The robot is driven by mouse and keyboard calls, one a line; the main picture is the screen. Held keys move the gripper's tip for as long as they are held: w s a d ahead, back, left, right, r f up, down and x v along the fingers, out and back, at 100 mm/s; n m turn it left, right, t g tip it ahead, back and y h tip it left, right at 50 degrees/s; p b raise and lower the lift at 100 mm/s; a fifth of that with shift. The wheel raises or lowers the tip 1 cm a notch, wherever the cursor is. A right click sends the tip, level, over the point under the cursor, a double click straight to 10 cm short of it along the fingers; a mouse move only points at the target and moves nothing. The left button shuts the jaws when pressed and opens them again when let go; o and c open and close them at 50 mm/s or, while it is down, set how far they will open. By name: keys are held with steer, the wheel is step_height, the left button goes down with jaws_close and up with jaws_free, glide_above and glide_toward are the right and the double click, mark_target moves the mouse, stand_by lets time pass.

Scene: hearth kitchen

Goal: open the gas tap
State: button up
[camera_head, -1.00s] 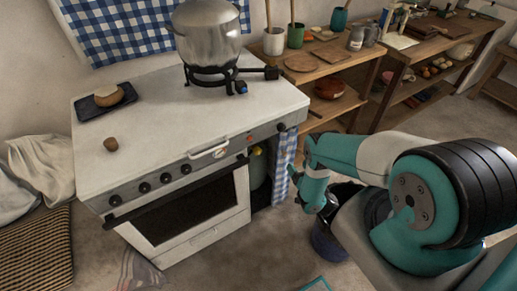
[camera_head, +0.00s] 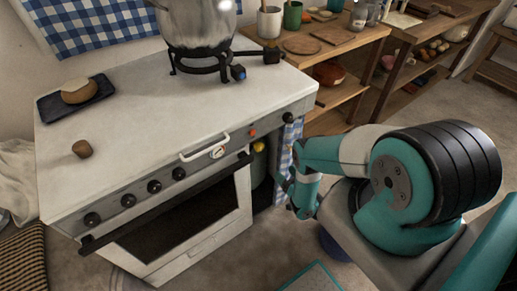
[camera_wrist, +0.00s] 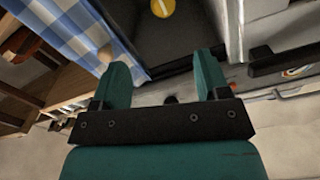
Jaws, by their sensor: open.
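The gas tap appears to be the small yellow knob (camera_head: 258,146) in the dark niche right of the oven. It sits above a grey-green cylinder (camera_head: 258,168). In the wrist view the round yellow knob (camera_wrist: 162,8), with a pale bar across it, is at the top edge, partly cut off. My gripper (camera_wrist: 163,75) is open and empty, its two teal fingers pointing towards the niche. The knob lies beyond the fingertips, roughly in line with the gap between them, not touched. In the head view my gripper (camera_head: 283,182) is low, in front of the niche and right of the oven.
The white stove (camera_head: 150,120) carries a metal pot (camera_head: 197,22) on a burner. Its oven handle (camera_head: 165,203) juts out beside the niche. A blue checked curtain (camera_head: 289,145) hangs at the niche's right. Wooden shelves (camera_head: 350,95) stand behind. Floor is open before the stove.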

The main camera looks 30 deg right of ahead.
steer(key=b, duration=0.7)
glide_toward(261, 149)
steer(key=w+b, duration=0.2)
steer(key=b, duration=0.7)
steer(key=w+b, duration=0.3)
steer(key=b, duration=0.5)
steer(key=shift+w+a+f+b, duration=0.1)
steer(key=shift+w+f+b, duration=0.15)
steer(key=shift+b, duration=0.1)
steer(key=w, duration=0.2)
steer(key=w+b, duration=0.1)
steer(key=w, duration=0.1)
steer(key=shift+w+a+r, duration=0.1)
steer(key=shift+w+r, duration=0.05)
steer(key=shift+r, duration=0.05)
steer(key=shift+w+r+b, duration=0.2)
steer(key=shift+w+b, duration=0.15)
steer(key=shift+w, duration=0.35)
steer(key=shift+c, duration=0.3)
steer(key=c, duration=0.9)
